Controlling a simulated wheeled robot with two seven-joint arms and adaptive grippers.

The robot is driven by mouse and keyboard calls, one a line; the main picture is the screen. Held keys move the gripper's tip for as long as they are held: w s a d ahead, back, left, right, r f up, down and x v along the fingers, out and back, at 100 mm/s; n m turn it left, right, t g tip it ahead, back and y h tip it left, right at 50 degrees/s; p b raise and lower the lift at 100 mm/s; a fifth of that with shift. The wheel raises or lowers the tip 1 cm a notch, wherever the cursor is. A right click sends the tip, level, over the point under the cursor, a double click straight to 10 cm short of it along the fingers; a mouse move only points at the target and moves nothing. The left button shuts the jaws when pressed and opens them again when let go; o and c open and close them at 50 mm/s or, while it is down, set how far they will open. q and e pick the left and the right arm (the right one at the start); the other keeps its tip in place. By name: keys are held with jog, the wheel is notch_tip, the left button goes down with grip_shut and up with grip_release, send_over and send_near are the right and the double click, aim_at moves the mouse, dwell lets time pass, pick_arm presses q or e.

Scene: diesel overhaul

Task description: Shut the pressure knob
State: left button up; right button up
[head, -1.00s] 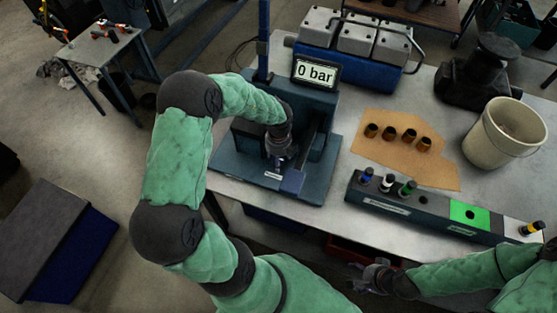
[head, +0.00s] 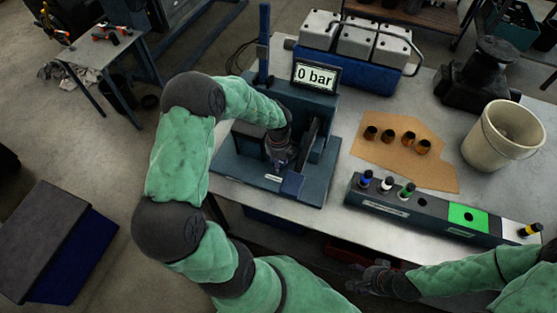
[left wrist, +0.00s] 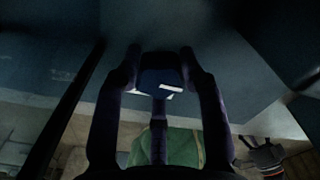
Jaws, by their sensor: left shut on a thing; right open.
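The test stand (head: 228,168), a dark blue-grey rig, stands at the table's left end. Its display (head: 315,75) reads "0 bar". My left gripper (head: 281,163) reaches down onto the stand from above and hides what it holds in the head view. In the left wrist view my left gripper (left wrist: 160,75) has its fingers on both sides of a dark blue knob (left wrist: 161,80) and is shut on it. How far the knob is turned cannot be told. My right gripper (head: 368,281) is open and empty, low by the table's front edge.
A dark rack (head: 388,206) with several colour-banded parts lies along the front edge. Brown cups (head: 408,136) stand on a cardboard sheet (head: 372,160).

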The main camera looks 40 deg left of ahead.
pick_arm(q)
jog(key=m+p, duration=0.2)
jog(key=p, duration=0.2)
jog(key=m+p, duration=0.2)
jog(key=p, duration=0.1)
jog(key=m+p, duration=0.2)
jog(key=p, duration=0.2)
jog(key=shift+s+r+p, duration=0.1)
jog(key=shift+r+p, duration=0.15)
jog(key=shift+p, duration=0.1)
jog(key=m+p, duration=0.6)
jog(key=p, duration=0.1)
jog(key=shift+f+m, duration=0.1)
jog(key=shift+m, duration=0.3)
jog(key=shift+m+p, duration=1.1)
jog(key=shift+p, duration=0.1)
jog(key=shift+f+m+p, duration=0.15)
jog(key=shift+m+p, duration=0.65)
jog(key=shift+m, duration=0.4)
jog(key=o, duration=1.2)
jog(key=shift+c, duration=0.2)
